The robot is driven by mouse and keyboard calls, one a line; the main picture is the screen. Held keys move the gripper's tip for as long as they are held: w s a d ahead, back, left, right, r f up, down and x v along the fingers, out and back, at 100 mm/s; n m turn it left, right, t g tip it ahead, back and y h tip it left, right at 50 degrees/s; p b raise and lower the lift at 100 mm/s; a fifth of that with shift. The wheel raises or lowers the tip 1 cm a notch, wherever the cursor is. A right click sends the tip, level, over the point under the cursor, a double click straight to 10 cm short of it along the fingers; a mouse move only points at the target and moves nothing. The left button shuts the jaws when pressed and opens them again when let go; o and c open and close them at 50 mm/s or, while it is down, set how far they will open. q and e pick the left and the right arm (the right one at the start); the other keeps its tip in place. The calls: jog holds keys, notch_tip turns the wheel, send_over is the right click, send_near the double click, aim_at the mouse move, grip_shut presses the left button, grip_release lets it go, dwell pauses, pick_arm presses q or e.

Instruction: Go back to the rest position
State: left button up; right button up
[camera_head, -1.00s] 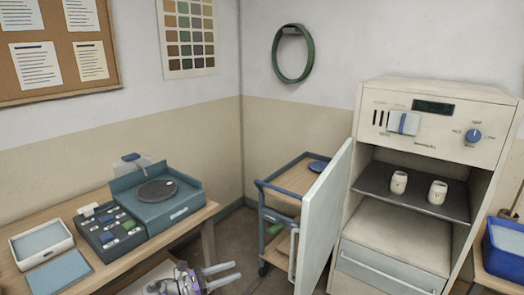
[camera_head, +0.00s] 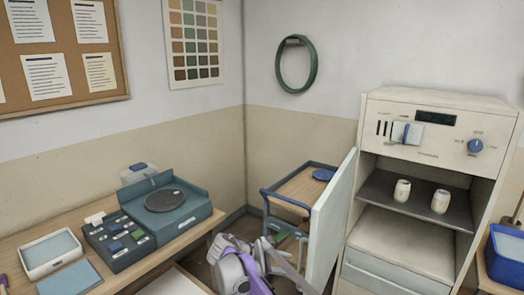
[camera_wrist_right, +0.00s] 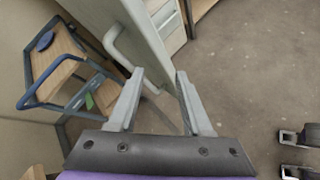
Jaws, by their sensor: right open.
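My right gripper (camera_head: 284,262) is low in the head view, in front of the cart and beside the open cabinet door. In the right wrist view its two grey fingers (camera_wrist_right: 160,76) are spread, with nothing held between them. The pale door (camera_head: 330,225) stands open; in the wrist view the door (camera_wrist_right: 150,40) and its handle (camera_wrist_right: 118,45) lie beyond the fingertips. I cannot tell whether a finger touches the door. Two cream cups (camera_head: 402,190) (camera_head: 440,201) stand on the dark shelf inside the cabinet (camera_head: 433,147). My left gripper does not show.
A blue-framed cart (camera_head: 268,197) stands behind the door and my right arm. The workbench (camera_head: 203,232) at left holds a blue scale (camera_head: 140,196), a button box and a white tray (camera_head: 47,255). Bare floor shows in the wrist view.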

jog(key=s+d+r+m+g+y+p, duration=0.1)
jog(key=s+d+m+y, duration=0.3)
jog(key=s, duration=0.5)
jog(key=s+d+r+m+y+p, duration=0.15)
jog(key=s+d+m, duration=0.25)
jog(key=s+d, duration=0.4)
jog(key=s+f+m+t+y, duration=0.1)
jog(key=s+f+m+y, duration=0.1)
jog(key=s, duration=0.8)
jog(key=s+a+f+m+y, duration=0.1)
jog(key=s+f+m+y, duration=0.2)
jog(key=s, duration=0.7)
notch_tip(320, 180, down, 2)
jog(key=m, duration=0.4)
jog(key=shift+s+a+t+p, duration=0.25)
jog(key=shift+a+t+p, duration=0.05)
jog(key=shift+t+p, duration=0.1)
